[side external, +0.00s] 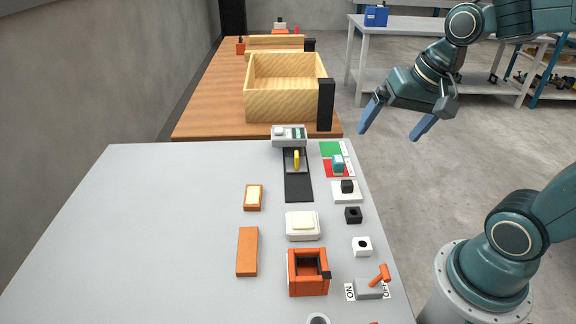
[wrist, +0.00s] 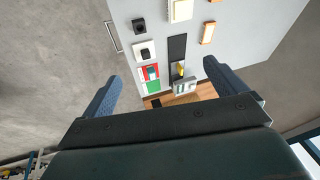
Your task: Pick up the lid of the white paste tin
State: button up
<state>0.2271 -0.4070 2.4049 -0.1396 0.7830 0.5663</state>
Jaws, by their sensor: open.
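I cannot pick out the white paste tin or its lid with certainty. A round grey-rimmed thing (side external: 318,320) is cut off by the bottom edge of the side view. A white box with a raised cream top (side external: 303,225) sits mid-table and shows at the top of the wrist view (wrist: 180,10). My gripper (side external: 391,130) is open and empty, in the air right of the table's far end. In the wrist view its blue fingers (wrist: 162,72) are spread wide with nothing between them.
On the grey-white table (side external: 160,230) stand an orange open box (side external: 308,285), a red-handled switch (side external: 370,288), small black and white blocks (side external: 353,215), a black strip with a yellow handle (side external: 297,160) and orange pieces (side external: 247,252). A wooden crate (side external: 285,100) stands beyond. The table's left is clear.

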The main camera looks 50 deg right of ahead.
jog(key=w+d+f+m+g+y, duration=0.1)
jog(key=w+d+f+m, duration=0.55)
jog(key=m, duration=0.35)
jog(key=m+y, duration=0.2)
jog(key=m, duration=0.7)
send_near(348, 182)
notch_tip(348, 182, up, 3)
jog(key=s, duration=0.1)
jog(key=shift+s+d, duration=0.25)
jog(key=shift+d, duration=0.15)
jog(key=x, duration=0.8)
jog(key=shift+w+f, duration=0.1)
jog(key=shift+f, duration=0.1)
jog(key=shift+a+f, duration=0.1)
jog(key=shift+w+x, duration=0.1)
jog(key=shift+x, duration=1.15)
jog(key=shift+w+x, duration=0.15)
jog(key=shift+x, duration=1.15)
jog(key=shift+c, duration=0.5)
